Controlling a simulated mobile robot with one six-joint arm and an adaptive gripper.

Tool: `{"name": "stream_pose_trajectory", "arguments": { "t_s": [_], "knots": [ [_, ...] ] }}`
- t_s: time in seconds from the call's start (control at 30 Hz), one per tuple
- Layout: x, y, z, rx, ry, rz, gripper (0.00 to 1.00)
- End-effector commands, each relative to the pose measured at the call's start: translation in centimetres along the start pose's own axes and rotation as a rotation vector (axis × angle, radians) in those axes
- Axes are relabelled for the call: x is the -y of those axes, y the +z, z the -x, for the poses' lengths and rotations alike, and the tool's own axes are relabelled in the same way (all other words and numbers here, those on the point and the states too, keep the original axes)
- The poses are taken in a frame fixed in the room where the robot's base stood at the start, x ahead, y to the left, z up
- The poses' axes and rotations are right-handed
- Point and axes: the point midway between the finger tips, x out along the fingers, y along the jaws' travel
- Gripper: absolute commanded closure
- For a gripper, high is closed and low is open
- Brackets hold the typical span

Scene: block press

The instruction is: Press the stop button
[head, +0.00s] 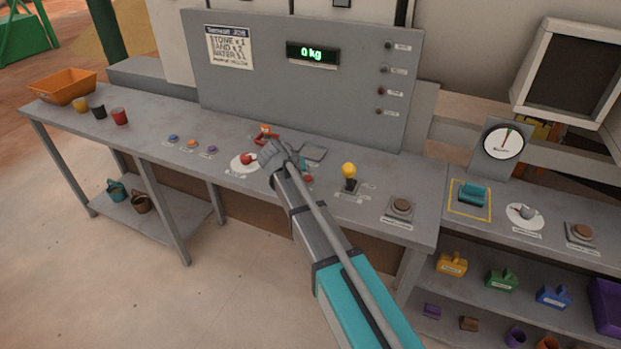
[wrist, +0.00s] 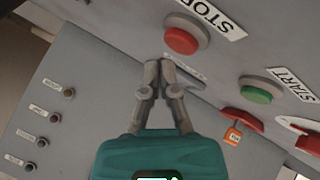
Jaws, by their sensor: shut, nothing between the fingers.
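The red stop button (wrist: 181,38) is a round cap on a grey base in the wrist view, with a white STOP label (wrist: 207,17) beside it. In the head view a small red cap (head: 308,180) shows just right of my arm and looks like the same button. My gripper (wrist: 161,64) is shut and empty, its fingertips together. In the wrist picture the tips appear just left of and below the stop button. A gap shows between them, and I cannot tell their height above the bench. In the head view my arm hides the fingers.
The green start button (wrist: 257,91) sits to the right of the stop button in the wrist view. In the head view, a yellow-knobbed lever (head: 349,171) and a brown button (head: 401,206) stand right of my arm.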

Motion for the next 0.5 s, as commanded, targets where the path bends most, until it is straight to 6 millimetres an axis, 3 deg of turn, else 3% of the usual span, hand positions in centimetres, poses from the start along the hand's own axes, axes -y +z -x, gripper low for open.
{"name": "stream_pose_trajectory", "arguments": {
  "t_s": [0.5],
  "knots": [
    [-1.9, -1.9, 2.6, 0.0, 0.0, 0.0, 1.0]
  ]
}}
